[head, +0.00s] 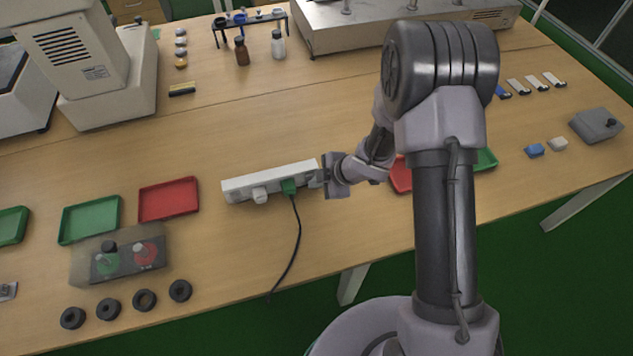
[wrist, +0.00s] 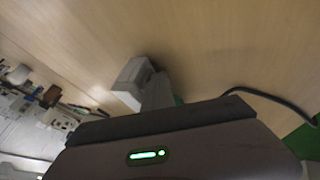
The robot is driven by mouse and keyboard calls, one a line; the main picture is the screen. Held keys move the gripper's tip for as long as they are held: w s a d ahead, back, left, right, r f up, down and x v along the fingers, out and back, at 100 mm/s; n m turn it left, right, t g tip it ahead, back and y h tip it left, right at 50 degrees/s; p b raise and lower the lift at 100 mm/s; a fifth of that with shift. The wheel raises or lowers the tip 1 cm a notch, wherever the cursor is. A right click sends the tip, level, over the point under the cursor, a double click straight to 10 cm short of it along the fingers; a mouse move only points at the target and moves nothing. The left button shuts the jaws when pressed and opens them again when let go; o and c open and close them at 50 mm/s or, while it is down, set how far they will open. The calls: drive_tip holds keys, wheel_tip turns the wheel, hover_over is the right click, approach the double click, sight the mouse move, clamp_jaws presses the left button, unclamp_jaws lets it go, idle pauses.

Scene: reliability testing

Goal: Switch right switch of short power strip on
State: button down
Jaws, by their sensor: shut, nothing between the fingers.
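A short white power strip (head: 240,188) lies on the table left of the arm in the head view. A green plug (head: 289,187) with a black cable and a white plug (head: 260,195) sit along its front side. My gripper (head: 323,177) is shut and empty at the strip's right end, touching or very close; I cannot tell which. The right switch is too small or hidden to make out, so its state does not show. In the wrist view, a pale block (wrist: 132,82) shows beyond my gripper, whose dark body covers the bottom of the view.
The black cable (head: 296,235) runs to the table's front edge. A red tray (head: 169,199), a green tray (head: 90,219) and a button box (head: 118,255) stand to the left. Another red tray (head: 401,175) is partly behind my arm. The table behind the strip is clear.

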drive_tip(key=shift+r, duration=0.1)
drive_tip(key=shift+r+p, duration=0.8)
drive_tip(key=shift+p, duration=0.05)
